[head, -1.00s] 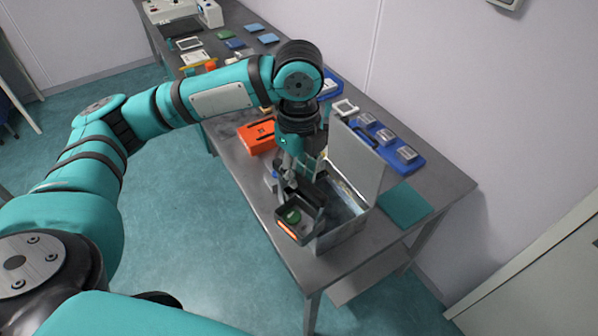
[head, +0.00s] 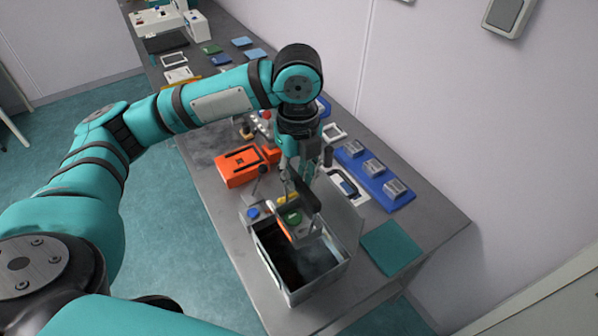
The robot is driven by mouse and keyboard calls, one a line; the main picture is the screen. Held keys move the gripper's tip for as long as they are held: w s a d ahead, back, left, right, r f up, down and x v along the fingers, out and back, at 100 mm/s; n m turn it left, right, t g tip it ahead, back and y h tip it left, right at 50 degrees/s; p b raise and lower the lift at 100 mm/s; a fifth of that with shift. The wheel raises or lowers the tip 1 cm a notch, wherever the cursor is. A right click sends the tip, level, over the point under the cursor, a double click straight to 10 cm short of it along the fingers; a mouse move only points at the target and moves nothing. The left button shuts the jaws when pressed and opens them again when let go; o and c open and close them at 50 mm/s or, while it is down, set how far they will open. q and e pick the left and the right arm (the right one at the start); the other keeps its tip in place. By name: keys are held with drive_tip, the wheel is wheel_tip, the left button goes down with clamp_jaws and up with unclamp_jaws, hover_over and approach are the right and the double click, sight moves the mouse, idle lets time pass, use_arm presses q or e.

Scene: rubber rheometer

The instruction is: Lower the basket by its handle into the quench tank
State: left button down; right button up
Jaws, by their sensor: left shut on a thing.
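The quench tank (head: 292,287) is an open grey metal box near the table's front end, dark inside, with its grey lid (head: 340,213) raised at the back right. The basket (head: 304,233) is a small grey container with a green round piece and an orange piece showing in it. It is over the rear part of the tank's opening; how far it is below the rim is unclear. My left gripper (head: 298,183) points down above it, shut on the basket's dark handle, whose upper part is partly hidden by the fingers. My right gripper is not in view.
An orange case (head: 240,166) and a small grey device with a blue knob (head: 253,213) are left of the tank. A blue tray (head: 376,177) with grey blocks and a teal mat (head: 391,248) lie to the right, near the wall.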

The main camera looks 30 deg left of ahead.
use_arm(q)
drive_tip(key=shift+w+f, duration=0.15)
drive_tip(key=shift+f, duration=0.2)
wheel_tip(320, 180, down, 2)
drive_tip(key=shift+f+b, duration=0.2)
drive_tip(key=shift+b, duration=0.35)
drive_tip(key=shift+f, duration=0.45)
drive_tip(key=b, duration=0.2)
hover_over(299, 226)
drive_tip(key=f, duration=0.5)
drive_tip(key=shift+w+a, duration=0.15)
drive_tip(key=shift+w, duration=0.1)
drive_tip(key=shift+f+b, duration=1.15)
drive_tip(key=shift+f, duration=2.4)
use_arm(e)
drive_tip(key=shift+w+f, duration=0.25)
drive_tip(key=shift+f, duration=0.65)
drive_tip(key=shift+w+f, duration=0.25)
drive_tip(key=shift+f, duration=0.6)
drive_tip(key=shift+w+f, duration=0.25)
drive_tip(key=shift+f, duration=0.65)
use_arm(q)
drive_tip(key=shift+f, duration=0.7)
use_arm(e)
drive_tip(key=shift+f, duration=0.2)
use_arm(q)
drive_tip(key=c, duration=1.1)
unclamp_jaws()
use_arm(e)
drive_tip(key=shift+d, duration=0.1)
